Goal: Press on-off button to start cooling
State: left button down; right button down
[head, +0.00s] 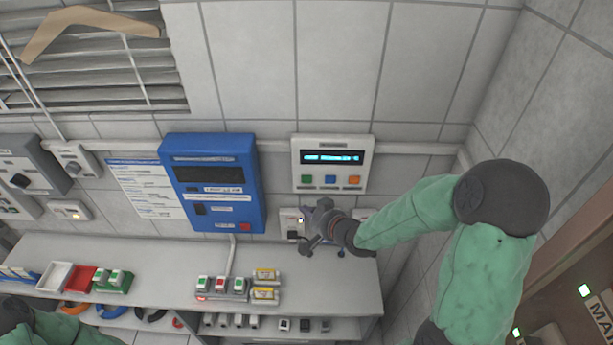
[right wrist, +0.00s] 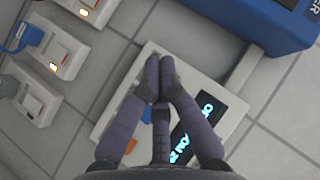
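A white control panel (head: 332,181) with a lit cyan display (head: 332,157) hangs on the tiled wall. Below the display sit a green button (head: 307,180), a blue button (head: 330,179) and an orange button (head: 354,180). I cannot read which is on-off. My right gripper (head: 312,232) is below the panel in the head view, its fingers together and empty. In the right wrist view the fingertips (right wrist: 160,78) are in front of the panel (right wrist: 195,80), partly covering the blue button (right wrist: 147,115); the orange one (right wrist: 130,146) shows, the green is hidden. Contact cannot be told. My left gripper is out of view.
A blue box (head: 248,180) hangs left of the panel. Wall sockets (head: 291,219) sit below it, near my right gripper. A shelf (head: 335,285) with small modules and trays runs underneath.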

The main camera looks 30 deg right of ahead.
jog(key=p, duration=0.2)
send_near(302, 182)
jog(key=shift+s+a+f+x, duration=0.1)
jog(key=shift+a+x, duration=0.05)
jog(key=shift+x, duration=0.75)
jog(key=shift+s+a+f+x, duration=0.1)
jog(key=shift+x, duration=0.8)
jog(key=shift+a+f+x, duration=0.1)
jog(key=shift+a+x, duration=0.05)
jog(key=shift+x, duration=0.75)
jog(key=shift+w, duration=0.1)
jog(key=shift+w+d, duration=0.2)
jog(key=shift+w+d, duration=0.2)
jog(key=shift+w, duration=0.1)
dwell(0.6)
jog(key=shift+s+a+b, duration=0.3)
jog(key=shift+s+a, duration=0.15)
jog(key=shift+s, duration=0.2)
